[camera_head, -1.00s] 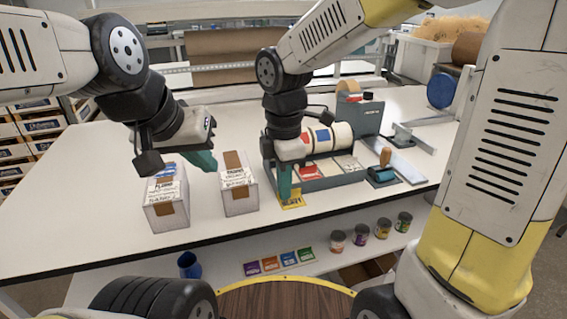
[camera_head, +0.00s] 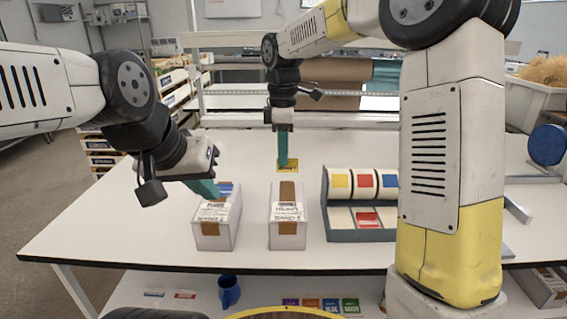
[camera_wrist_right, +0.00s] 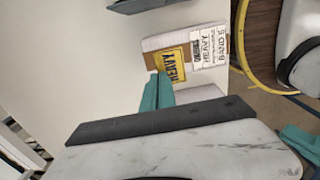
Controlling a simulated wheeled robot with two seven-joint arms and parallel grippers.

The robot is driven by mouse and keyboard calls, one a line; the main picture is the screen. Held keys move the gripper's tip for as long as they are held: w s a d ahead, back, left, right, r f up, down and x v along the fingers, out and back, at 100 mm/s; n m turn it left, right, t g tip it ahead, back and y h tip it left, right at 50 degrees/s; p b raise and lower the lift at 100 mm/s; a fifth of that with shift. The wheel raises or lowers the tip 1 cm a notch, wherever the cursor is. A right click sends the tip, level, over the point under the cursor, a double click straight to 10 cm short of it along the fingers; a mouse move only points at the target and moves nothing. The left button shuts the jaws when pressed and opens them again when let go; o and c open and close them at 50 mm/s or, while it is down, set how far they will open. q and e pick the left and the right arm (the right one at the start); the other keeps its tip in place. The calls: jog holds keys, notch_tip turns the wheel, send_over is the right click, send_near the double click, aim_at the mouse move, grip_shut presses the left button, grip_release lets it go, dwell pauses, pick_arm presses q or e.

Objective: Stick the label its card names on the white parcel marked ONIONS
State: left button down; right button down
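The left white parcel (camera_head: 231,232) has brown tape, a white printed label and a blue patch on top. The right white parcel (camera_head: 273,232) has brown tape and a printed label. The print is too small to tell which says ONIONS. My right gripper (camera_head: 283,162) is shut on a yellow label (camera_head: 289,167), held beyond the right parcel's far end. The right wrist view shows this label (camera_wrist_right: 176,66) reading HEAVY, overlapping a parcel (camera_wrist_right: 209,38) in the picture; contact is unclear. My left gripper (camera_head: 207,190) is by the left parcel's top; its finger gap is hidden.
A grey label dispenser (camera_head: 345,236) with yellow, red and blue rolls stands right of the parcels. A blue mug (camera_head: 229,291) and several coloured cards (camera_head: 321,305) lie on the lower shelf. The white table (camera_head: 120,220) is clear at left.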

aim_at(283, 187)
jog(key=shift+f, duration=3)
jog(key=shift+f, duration=0.45)
jog(key=c, duration=1.6)
grip_release()
jog(key=shift+r, duration=0.1)
jog(key=shift+r, duration=2.2)
